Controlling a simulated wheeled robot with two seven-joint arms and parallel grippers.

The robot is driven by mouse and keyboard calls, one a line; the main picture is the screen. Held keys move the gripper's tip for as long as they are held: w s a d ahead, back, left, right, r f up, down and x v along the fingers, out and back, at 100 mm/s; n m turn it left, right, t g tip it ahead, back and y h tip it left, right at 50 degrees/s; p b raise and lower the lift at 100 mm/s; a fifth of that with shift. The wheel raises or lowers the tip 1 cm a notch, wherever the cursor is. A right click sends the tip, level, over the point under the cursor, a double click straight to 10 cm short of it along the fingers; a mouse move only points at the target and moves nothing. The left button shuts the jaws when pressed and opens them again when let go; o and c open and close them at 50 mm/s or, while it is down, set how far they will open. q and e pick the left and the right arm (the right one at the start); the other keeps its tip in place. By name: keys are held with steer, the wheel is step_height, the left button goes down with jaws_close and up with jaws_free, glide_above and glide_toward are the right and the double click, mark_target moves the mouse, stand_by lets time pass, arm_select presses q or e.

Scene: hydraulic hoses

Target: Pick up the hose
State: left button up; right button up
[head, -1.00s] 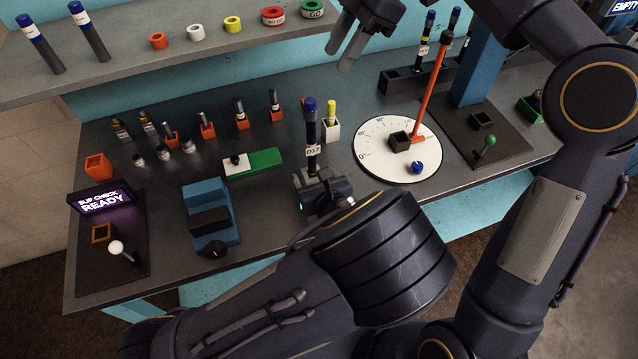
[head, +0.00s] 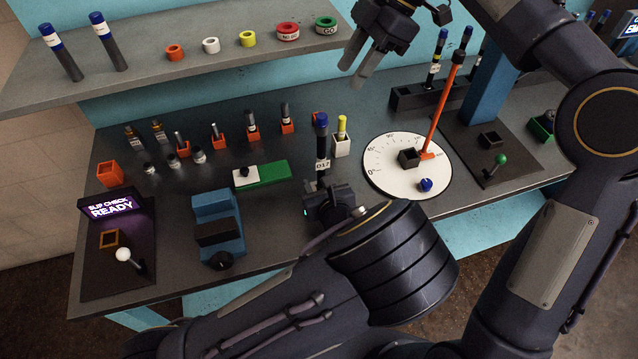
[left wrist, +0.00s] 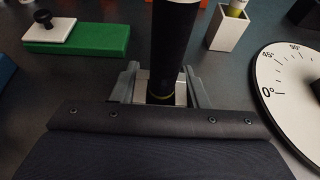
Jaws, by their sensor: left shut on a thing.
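The hose (head: 322,148) is a dark, upright tube with a blue top end and a white label on it. My left gripper (head: 325,187) is shut on its lower part, over the bench between the blue fixture and the dial. In the left wrist view the dark hose (left wrist: 174,45) stands between the fingers of my left gripper (left wrist: 162,88). Its lower end is hidden, so I cannot tell whether it touches the bench. My right gripper (head: 362,66) is empty at the top, its fingers apart, above the back of the bench.
A white dial (head: 390,181) with an orange lever is right of the hose. A green block (head: 268,174) and a blue fixture (head: 218,225) are to its left. Behind are a white holder (head: 341,146) and several small orange holders. Other hoses stand on the shelf (head: 200,62) and in a dark rack (head: 408,97).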

steer(key=w+d+f+m+t+h, duration=0.3)
steer(key=w+d+f+m+t, duration=0.15)
steer(key=w+d+t, duration=0.2)
steer(key=w+d+f+m+t+h, duration=0.2)
steer(key=w+d+f+m+t, duration=0.1)
steer(key=w+d+m+t, duration=0.3)
steer(key=n+g+y, duration=0.2)
steer(key=g+y, duration=0.3)
steer(key=y, duration=0.6)
glide_toward(325, 152)
steer(key=shift+m, duration=0.25)
steer(key=x, duration=0.5)
steer(key=shift+s+f, duration=0.2)
steer(key=shift+t+y, duration=0.25)
steer(key=shift+y, duration=0.05)
steer(key=shift+w+x, duration=0.15)
steer(key=shift+x, duration=1.4)
steer(key=shift+w+x, duration=0.1)
steer(key=shift+x, duration=1.4)
steer(key=shift+d+f, duration=0.1)
steer(key=shift+d, duration=0.1)
